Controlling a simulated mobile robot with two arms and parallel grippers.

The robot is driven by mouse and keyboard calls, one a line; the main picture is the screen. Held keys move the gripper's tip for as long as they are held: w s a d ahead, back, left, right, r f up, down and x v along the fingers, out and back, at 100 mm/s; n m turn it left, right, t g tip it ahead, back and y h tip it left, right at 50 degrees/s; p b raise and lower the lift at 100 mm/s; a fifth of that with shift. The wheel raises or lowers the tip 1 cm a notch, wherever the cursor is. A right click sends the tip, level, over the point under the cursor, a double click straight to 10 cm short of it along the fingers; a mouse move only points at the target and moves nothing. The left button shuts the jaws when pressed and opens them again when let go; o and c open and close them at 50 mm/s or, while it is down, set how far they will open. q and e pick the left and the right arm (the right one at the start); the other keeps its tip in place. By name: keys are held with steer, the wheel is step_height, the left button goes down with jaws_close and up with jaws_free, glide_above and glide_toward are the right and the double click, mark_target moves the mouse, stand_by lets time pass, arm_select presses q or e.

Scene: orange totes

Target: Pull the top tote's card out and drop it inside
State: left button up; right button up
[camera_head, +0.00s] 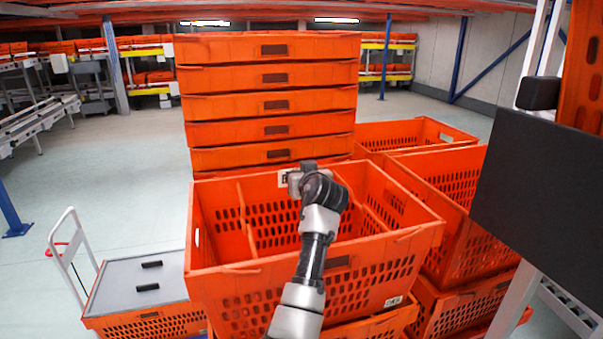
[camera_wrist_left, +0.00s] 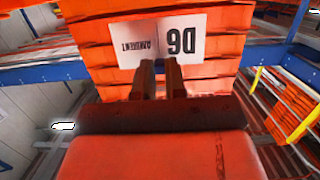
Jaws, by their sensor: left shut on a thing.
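The top tote (camera_head: 228,272) is an open orange mesh crate with thin dividers inside, on a stack in front of me. My left gripper (camera_head: 293,181) is over its far wall. The white card (camera_head: 283,179) shows just left of the gripper. In the left wrist view the card (camera_wrist_left: 207,42) reads "D6" and another word, upside down. My left gripper (camera_wrist_left: 160,68) is shut on the card's edge there, with the fingers at the middle. My right gripper is out of view.
A tall stack of orange totes (camera_head: 268,103) stands just behind the top tote. More totes (camera_head: 470,182) stand close at right. A grey-topped cart (camera_head: 145,278) is at left. A dark panel (camera_head: 540,200) blocks the right side.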

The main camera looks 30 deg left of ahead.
arm_select(q)
steer(key=shift+s+d+r, duration=0.1)
steer(key=shift+d, duration=0.05)
steer(key=o, duration=0.7)
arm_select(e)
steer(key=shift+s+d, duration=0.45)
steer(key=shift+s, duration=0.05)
arm_select(q)
steer(key=shift+o, duration=0.2)
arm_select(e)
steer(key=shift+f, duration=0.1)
arm_select(q)
steer(key=b+v, duration=0.4)
steer(key=v, duration=0.6)
steer(key=shift+s+d+b, duration=0.2)
steer(key=shift+s+b, duration=0.05)
steer(key=shift+b, duration=0.1)
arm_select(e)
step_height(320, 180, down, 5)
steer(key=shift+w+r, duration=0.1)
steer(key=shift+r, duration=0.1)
